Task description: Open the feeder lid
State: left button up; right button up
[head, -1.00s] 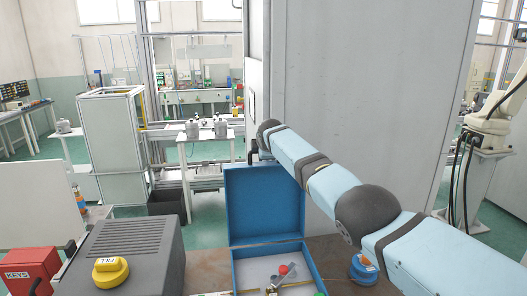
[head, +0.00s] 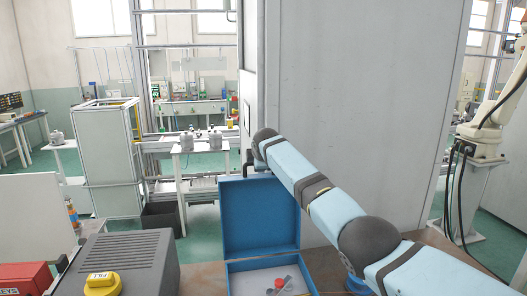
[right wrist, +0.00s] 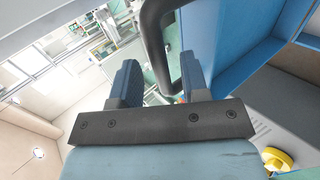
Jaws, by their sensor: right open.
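A blue box (head: 233,282) stands on the brown bench, and its blue lid (head: 260,215) stands up, open, at its back. My right arm reaches in from the right, ending behind the lid's top edge; the gripper is mostly hidden there in the head view. In the right wrist view my right gripper (right wrist: 158,85) is open. A dark curved handle (right wrist: 155,40) runs between and past its two fingers, beside a blue panel (right wrist: 228,40). I cannot tell whether the fingers touch the handle. My left gripper is not in view.
A grey ribbed housing (head: 140,262) with a yellow FILL cap (head: 102,284) stands left of the box. A red box (head: 25,278) is at the far left. A tall grey cabinet (head: 380,90) stands behind my right arm. Small items lie in the blue box.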

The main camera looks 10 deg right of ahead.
jog(key=b+v, duration=0.2)
jog(key=v, duration=1)
jog(key=shift+f+b, duration=0.15)
jog(key=shift+b, duration=0.25)
jog(key=shift+s, duration=0.1)
